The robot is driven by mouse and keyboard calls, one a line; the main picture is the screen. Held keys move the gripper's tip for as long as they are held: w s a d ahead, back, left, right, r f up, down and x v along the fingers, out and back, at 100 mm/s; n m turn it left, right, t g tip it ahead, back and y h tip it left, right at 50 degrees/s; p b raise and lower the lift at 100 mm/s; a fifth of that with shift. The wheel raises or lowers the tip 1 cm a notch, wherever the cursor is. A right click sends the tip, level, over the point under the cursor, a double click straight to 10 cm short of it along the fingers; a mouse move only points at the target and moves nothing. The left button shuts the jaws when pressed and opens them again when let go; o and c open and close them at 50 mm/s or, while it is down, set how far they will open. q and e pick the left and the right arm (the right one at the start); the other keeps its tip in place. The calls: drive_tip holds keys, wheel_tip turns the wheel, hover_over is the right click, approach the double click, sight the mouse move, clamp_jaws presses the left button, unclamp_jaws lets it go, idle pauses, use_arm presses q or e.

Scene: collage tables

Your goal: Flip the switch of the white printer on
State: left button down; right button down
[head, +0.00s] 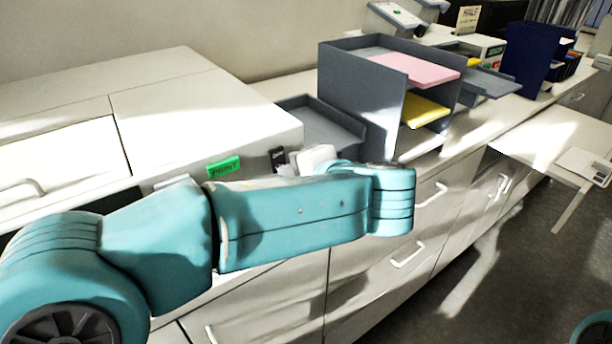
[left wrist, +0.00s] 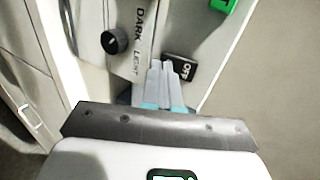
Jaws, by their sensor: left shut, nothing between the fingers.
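The white printer (head: 200,110) is the large pale box at the left of the head view, with its front face toward my left arm. Its black switch (left wrist: 179,68) shows the word OFF in the left wrist view; in the head view a small dark piece (head: 277,158) sits at the front's right end. My left gripper (left wrist: 164,70) is shut and empty, its fingertips right beside the switch; whether they touch it I cannot tell. In the head view the left gripper (head: 289,168) is small and partly hidden by my arm. My right gripper is out of view.
A green label (head: 223,167) is on the printer's front. A black knob (left wrist: 115,40) sits near the lettering DARK. A grey tray stack (head: 362,85) with pink and yellow paper stands to the right on the counter. White drawers (head: 400,270) are below.

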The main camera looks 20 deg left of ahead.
use_arm(q)
drive_tip(key=shift+w+a+f, duration=0.1)
drive_tip(key=shift+w+a, duration=0.1)
drive_tip(key=shift+w, duration=0.05)
drive_tip(key=shift+w+a+f+y+b, duration=0.1)
drive_tip(key=shift+a+y+b, duration=0.15)
drive_tip(key=shift+b, duration=0.4)
